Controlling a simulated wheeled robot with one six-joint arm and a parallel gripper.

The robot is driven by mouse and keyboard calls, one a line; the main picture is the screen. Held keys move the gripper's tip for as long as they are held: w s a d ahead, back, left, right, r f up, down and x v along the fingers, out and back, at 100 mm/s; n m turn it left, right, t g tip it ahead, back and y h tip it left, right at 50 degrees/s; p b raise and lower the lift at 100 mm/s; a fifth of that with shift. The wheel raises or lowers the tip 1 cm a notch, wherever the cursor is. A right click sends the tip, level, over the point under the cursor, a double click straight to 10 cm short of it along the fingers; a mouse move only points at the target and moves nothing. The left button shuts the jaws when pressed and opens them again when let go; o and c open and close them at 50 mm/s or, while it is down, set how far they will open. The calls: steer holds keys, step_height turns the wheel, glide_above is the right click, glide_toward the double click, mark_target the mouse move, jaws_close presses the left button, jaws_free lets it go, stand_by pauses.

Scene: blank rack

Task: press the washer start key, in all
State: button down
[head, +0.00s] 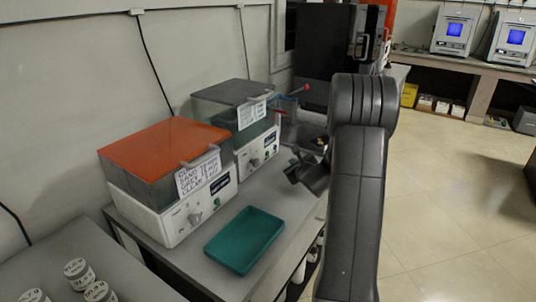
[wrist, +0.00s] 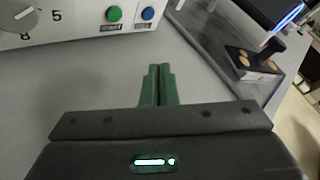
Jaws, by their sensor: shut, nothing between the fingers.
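Two white bench machines stand side by side in the head view: one with an orange lid (head: 160,150) and one farther back with a dark see-through lid (head: 225,97). Which is the washer I cannot read. The wrist view shows a white front panel (wrist: 75,22) with a dial (wrist: 22,18), a green key (wrist: 113,14) and a blue key (wrist: 148,13); the labels under the keys are too small to read. My gripper (wrist: 159,68) is shut and empty, its green fingertips below and apart from the keys. It also shows in the head view (head: 293,172), in front of the dark-lidded machine.
A teal tray (head: 244,238) lies on the bench in front of the orange-lidded machine. A dark object with round gold spots (wrist: 252,62) stands at the right in the wrist view. Several white jars (head: 80,272) stand on the near table. Open floor lies to the right.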

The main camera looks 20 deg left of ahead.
mark_target(267, 153)
steer(key=a, duration=0.5)
steer(key=shift+w+a+f, duration=0.1)
steer(key=shift+w+a, duration=0.4)
steer(key=shift+a, duration=0.65)
steer(key=shift+a+b, duration=0.1)
steer(key=shift+b, duration=0.3)
stand_by(0.7)
steer(key=shift+a, duration=0.3)
steer(key=shift+w+a+b, duration=0.1)
steer(key=shift+a+b, duration=0.3)
steer(key=shift+b, duration=0.15)
stand_by(0.5)
steer(key=shift+d, duration=0.8)
